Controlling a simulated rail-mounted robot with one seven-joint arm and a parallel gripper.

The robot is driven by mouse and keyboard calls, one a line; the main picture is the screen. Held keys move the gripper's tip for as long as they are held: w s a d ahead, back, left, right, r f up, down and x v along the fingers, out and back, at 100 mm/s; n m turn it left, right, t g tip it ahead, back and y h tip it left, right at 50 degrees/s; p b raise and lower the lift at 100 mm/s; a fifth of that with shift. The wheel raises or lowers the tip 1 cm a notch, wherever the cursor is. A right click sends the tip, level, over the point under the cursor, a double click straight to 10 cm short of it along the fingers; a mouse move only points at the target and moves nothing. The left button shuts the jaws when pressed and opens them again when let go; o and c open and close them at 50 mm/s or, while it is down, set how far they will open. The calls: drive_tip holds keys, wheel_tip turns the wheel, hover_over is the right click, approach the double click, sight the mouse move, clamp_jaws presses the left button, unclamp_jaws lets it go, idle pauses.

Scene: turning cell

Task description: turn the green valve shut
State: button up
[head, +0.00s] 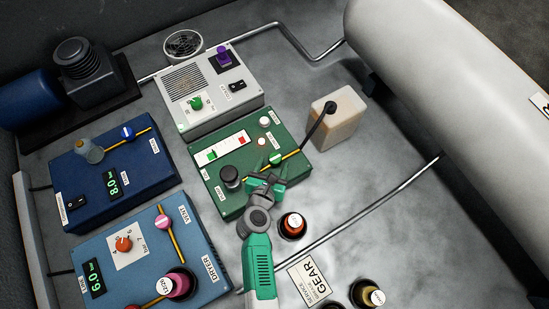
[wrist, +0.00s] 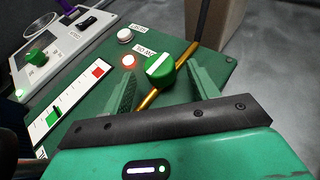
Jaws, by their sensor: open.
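The green valve (wrist: 160,70) is a round green knob with a white stripe, mounted on a brass pipe on the green panel (head: 209,182). The stripe slants up to the right in the wrist view, roughly along the pipe. The valve also shows in the head view (head: 275,158), just beyond my gripper (head: 271,174). My gripper (wrist: 160,80) is open, with one finger on each side of the knob in the wrist view. I cannot tell whether either finger touches it.
A white button (wrist: 125,36) and a red-ringed button (wrist: 128,61) sit beside the valve. A slider strip (head: 222,150) and black knob (head: 230,176) share the panel. A tan canister (head: 338,118) stands close on the right. A grey panel (head: 185,117) with another green knob (head: 196,103) lies behind.

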sight(274, 162)
drive_tip(key=b+x, duration=0.1)
drive_tip(key=x, duration=0.3)
drive_tip(key=shift+r, duration=0.1)
drive_tip(key=shift+s, duration=0.1)
drive_tip(key=c, duration=1)
